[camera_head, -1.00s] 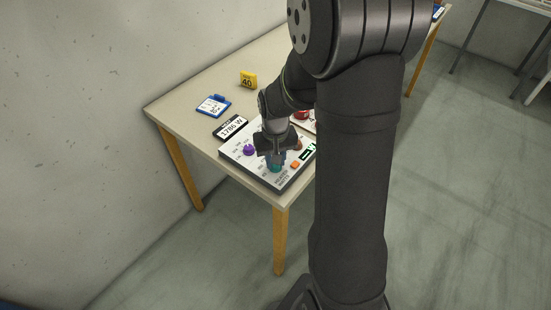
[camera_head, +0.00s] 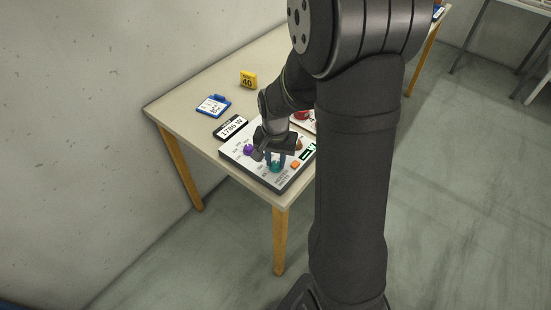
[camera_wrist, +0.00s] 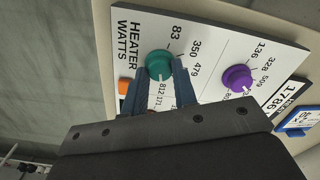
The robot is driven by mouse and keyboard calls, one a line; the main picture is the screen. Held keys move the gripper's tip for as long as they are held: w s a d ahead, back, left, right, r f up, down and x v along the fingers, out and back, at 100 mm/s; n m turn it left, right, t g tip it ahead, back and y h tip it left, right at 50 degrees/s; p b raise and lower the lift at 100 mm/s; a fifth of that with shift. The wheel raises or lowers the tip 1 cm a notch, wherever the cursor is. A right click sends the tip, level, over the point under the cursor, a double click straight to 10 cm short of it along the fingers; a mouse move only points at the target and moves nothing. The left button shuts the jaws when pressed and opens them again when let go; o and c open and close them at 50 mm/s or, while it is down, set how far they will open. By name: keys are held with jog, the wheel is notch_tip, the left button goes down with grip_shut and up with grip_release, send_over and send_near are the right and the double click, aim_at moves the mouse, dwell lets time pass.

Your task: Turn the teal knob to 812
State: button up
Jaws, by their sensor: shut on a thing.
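The teal knob (camera_wrist: 158,64) sits on a white panel marked "HEATER WATTS" (camera_wrist: 130,32) in the wrist view, with 83, 350, 479, 812 and 171 printed around it. My gripper (camera_wrist: 160,76) is shut on it, one blue finger on each side. A pale mark on the knob's lower edge appears to face the side with 812, but the fingers crowd it and I cannot tell its exact setting. The head view shows the teal knob (camera_head: 276,167) under my gripper (camera_head: 275,160), near the panel's front edge.
A purple knob (camera_head: 249,150) is close to my gripper on the left. An orange button (camera_head: 295,164) lies to the right.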

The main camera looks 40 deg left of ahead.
aim_at(276, 164)
jog(key=o, duration=1)
jog(key=shift+r, duration=0.1)
notch_tip(276, 164, up, 17)
dwell(0.6)
notch_tip(276, 164, down, 17)
jog(key=shift+f, duration=0.15)
dwell(0.4)
